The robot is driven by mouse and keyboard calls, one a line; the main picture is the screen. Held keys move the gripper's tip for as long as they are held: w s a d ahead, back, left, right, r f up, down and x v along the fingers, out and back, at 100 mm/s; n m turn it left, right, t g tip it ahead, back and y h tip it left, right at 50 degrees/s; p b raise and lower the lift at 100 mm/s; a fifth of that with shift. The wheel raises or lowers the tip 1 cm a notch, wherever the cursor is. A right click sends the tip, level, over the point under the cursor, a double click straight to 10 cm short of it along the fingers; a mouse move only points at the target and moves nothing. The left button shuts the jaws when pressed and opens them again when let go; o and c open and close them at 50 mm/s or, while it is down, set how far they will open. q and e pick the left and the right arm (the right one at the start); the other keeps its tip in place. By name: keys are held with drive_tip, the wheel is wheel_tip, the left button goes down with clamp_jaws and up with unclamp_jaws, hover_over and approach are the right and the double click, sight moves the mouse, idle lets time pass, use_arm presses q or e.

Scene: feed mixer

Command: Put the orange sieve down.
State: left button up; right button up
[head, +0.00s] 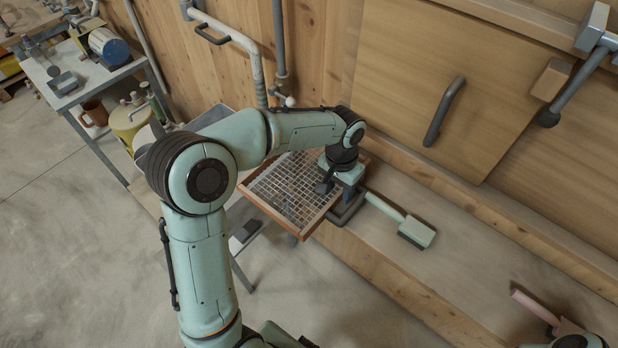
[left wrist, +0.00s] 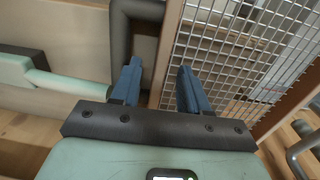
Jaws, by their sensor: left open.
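The orange sieve, a brown-orange wooden frame with wire mesh (head: 290,188), lies roughly flat at the left end of the wooden ledge. Its left part extends past the ledge; what bears it there is not clear. My left gripper (head: 324,187) points down at the sieve's right side, its fingertips partly hidden by the wrist in the head view. In the left wrist view, its two blue fingers (left wrist: 157,88) stand apart, with the sieve's wooden side rail between them and clear gaps showing. The sieve's mesh (left wrist: 245,45) fills the right of that view.
A pink-handled tool (head: 535,307) is at lower right. A metal side table (head: 75,95) stands at upper left. The ledge between brush and pink tool is clear.

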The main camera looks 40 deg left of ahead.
use_arm(q)
drive_tip(key=shift+f, duration=0.55)
clamp_jaws()
drive_tip(key=shift+r, duration=0.15)
